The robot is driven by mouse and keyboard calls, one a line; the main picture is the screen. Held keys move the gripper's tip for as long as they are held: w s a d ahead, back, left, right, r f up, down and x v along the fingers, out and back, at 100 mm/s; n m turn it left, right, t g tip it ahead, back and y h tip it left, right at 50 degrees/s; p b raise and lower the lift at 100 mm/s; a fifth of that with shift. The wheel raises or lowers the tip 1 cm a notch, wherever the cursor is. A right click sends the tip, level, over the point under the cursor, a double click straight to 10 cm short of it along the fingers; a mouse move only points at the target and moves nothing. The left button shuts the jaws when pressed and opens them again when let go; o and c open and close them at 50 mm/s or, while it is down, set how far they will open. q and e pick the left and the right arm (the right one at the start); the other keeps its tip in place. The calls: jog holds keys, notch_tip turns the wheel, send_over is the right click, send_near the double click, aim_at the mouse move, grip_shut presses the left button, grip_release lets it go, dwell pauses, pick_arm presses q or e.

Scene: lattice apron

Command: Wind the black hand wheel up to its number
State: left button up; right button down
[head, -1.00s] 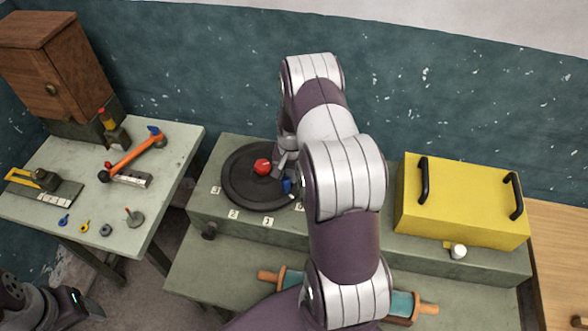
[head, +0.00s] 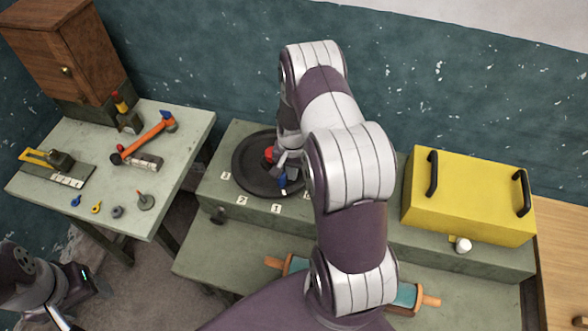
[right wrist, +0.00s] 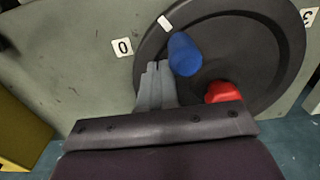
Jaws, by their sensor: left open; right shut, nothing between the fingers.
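The black hand wheel (head: 240,167) lies flat on the green-grey bench, with a red hub (head: 268,155) and an upright blue handle (head: 283,182) near its rim. A white mark (right wrist: 165,22) shows on the rim close to the handle in the right wrist view. Number plates surround the wheel, including a 0 (right wrist: 122,47) and a 2 (head: 243,200). My right gripper (right wrist: 158,66) is shut and empty, its fingertips right beside the blue handle; I cannot tell if they touch. My arm hides the wheel's right side in the head view. My left gripper (head: 60,317) is open at lower left, away from the wheel.
A yellow box (head: 465,200) with black handles stands right of the wheel. A roller with orange grips (head: 431,301) lies on the front bench.

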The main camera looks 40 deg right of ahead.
jog(key=shift+w+a, duration=0.25)
jog(key=shift+a, duration=0.25)
jog(key=shift+w+a, duration=0.2)
jog(key=shift+a, duration=0.3)
dwell(1.8)
jog(key=shift+d, duration=0.1)
jog(key=shift+s+d, duration=0.4)
jog(key=shift+d, duration=0.2)
jog(key=shift+s+d, duration=0.4)
jog(key=shift+d, duration=0.2)
notch_tip(320, 180, up, 8)
jog(key=p, duration=0.6)
